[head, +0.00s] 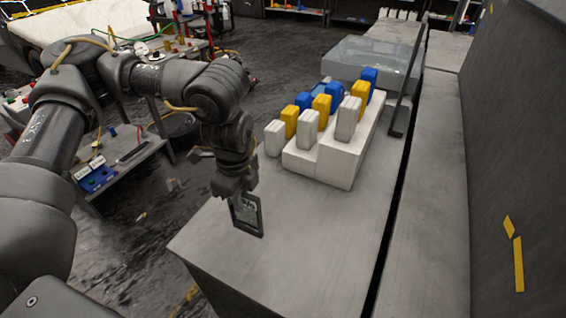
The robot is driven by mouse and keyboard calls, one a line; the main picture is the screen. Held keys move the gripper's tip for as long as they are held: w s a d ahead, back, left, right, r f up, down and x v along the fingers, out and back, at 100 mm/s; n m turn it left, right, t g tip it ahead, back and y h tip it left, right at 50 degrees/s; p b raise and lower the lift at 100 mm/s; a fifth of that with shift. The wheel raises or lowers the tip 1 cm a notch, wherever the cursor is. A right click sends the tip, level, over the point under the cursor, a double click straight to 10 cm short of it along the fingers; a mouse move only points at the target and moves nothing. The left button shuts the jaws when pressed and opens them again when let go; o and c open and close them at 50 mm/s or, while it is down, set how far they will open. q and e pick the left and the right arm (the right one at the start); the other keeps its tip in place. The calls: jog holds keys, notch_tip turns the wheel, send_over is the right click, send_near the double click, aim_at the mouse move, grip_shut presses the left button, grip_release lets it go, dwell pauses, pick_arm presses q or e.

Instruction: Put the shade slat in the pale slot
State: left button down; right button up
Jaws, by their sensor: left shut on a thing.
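My left gripper (240,193) points down above the near left part of the grey counter. It is shut on the shade slat (247,217), a small dark-framed panel with a grey middle, which hangs below the fingers. I cannot tell whether its lower edge touches the counter. A small blue holder (97,178) with white labels stands on a low side table at the left. The labels are too small to read, and I cannot tell which slot is the pale one. My right gripper is not in view.
A stepped white stand (336,166) with white, yellow and blue blocks is on the counter (310,240). A tall dark bar (407,80) leans at its right. A dark flat item (133,152) lies on the side table (140,160). The counter's front is clear.

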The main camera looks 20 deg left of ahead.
pick_arm(q)
jog(key=n, duration=0.4)
jog(key=w+d+n, duration=0.1)
jog(key=n, duration=0.4)
jog(key=w+f+n, duration=0.1)
jog(key=n, duration=0.3)
jog(key=shift+d+f, duration=0.1)
jog(key=shift+d, duration=0.05)
